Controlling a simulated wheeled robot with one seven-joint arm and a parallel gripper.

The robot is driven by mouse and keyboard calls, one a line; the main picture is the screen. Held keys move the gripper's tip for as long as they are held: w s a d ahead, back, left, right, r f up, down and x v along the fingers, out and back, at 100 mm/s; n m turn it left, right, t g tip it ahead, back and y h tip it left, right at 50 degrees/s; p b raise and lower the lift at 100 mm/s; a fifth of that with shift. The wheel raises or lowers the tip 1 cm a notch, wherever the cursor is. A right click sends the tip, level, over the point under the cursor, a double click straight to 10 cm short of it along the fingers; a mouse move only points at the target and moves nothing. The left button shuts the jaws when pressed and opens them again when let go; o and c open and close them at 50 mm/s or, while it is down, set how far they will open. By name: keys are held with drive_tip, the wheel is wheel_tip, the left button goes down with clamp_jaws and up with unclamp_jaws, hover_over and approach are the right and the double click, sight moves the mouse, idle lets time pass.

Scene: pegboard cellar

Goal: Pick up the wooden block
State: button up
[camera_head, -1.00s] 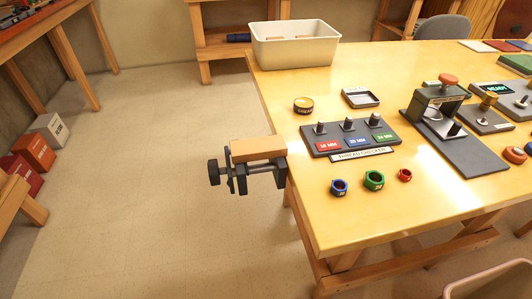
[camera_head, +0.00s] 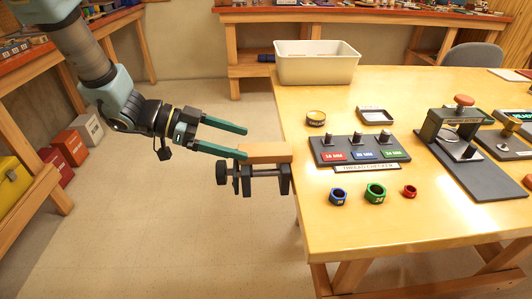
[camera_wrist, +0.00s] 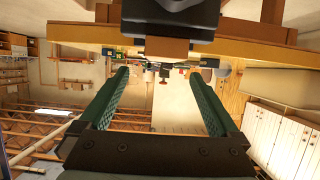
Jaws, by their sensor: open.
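The wooden block (camera_head: 265,152) is orange-brown and lies level at the table's left edge, on the black screw vise (camera_head: 254,179). I cannot tell whether the vise grips it. My gripper (camera_head: 243,142) has two long green fingers. It is open and empty, with its fingertips at the block's left end in the head view. How far they are from it in depth is unclear. In the wrist view the open fingers (camera_wrist: 163,76) point towards the block (camera_wrist: 167,48), which shows end-on beyond the tips; the dark vise (camera_wrist: 170,12) shows at the top.
The thread checker (camera_head: 360,149) stands on the yellow table (camera_head: 430,229). Blue (camera_head: 338,197), green (camera_head: 375,193) and red (camera_head: 409,191) nuts lie before it. A white bin (camera_head: 316,66) is at the back.

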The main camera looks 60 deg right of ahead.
sight(265, 149)
drive_tip(key=p+x, duration=0.1)
drive_tip(key=x, duration=0.6)
drive_tip(key=shift+d+f, duration=0.25)
drive_tip(key=shift+w, duration=0.1)
drive_tip(key=c, duration=1.5)
